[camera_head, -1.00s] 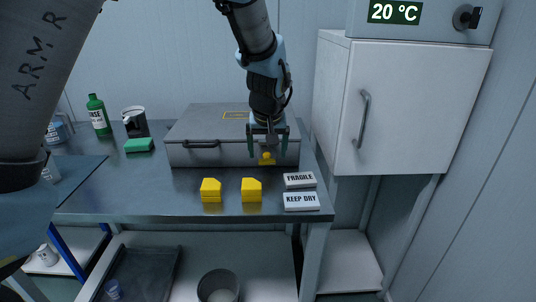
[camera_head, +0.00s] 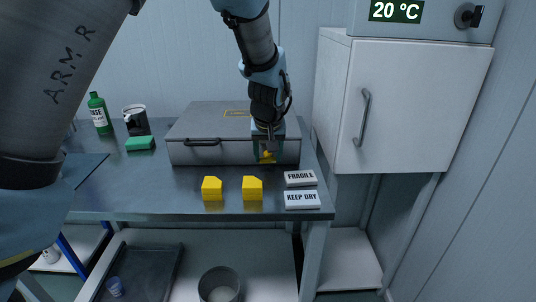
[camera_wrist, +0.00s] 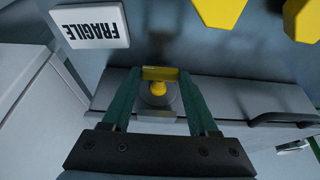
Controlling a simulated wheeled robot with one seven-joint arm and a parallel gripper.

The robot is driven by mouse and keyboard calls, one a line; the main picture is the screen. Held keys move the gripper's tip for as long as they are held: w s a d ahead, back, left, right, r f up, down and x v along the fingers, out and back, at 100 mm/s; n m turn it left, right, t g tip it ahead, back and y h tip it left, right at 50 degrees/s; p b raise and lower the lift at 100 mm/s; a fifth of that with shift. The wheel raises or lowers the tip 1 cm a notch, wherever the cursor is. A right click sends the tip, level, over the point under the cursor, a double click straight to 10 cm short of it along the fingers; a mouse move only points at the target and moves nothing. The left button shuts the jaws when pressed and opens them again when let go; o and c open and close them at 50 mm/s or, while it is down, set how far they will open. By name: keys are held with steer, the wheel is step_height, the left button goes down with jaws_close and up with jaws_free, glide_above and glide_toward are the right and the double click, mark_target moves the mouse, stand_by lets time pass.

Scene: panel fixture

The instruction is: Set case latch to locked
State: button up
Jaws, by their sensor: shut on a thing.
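The grey case (camera_head: 222,154) lies closed on the bench, with a black handle (camera_head: 202,142) on its front. Its yellow latch (camera_head: 267,157) is on the front face, to the right of the handle. My gripper (camera_head: 268,155) is at the case front, around the latch. In the wrist view the latch shows as a yellow bar and round knob (camera_wrist: 159,75) on a grey round base, between the two green fingers of my gripper (camera_wrist: 160,85). The fingers are shut on the latch. The bar lies across the picture in the wrist view.
Two yellow blocks (camera_head: 212,188) (camera_head: 252,188) stand in front of the case. The FRAGILE block (camera_head: 300,178) and KEEP DRY block (camera_head: 302,200) lie at the right front edge. A white cabinet (camera_head: 410,110) stands close on the right. A green sponge (camera_head: 140,143), mug (camera_head: 136,120) and bottle (camera_head: 99,113) are left of the case.

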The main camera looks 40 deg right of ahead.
mark_target(261, 161)
steer(key=c, duration=0.6)
steer(key=shift+o, duration=0.2)
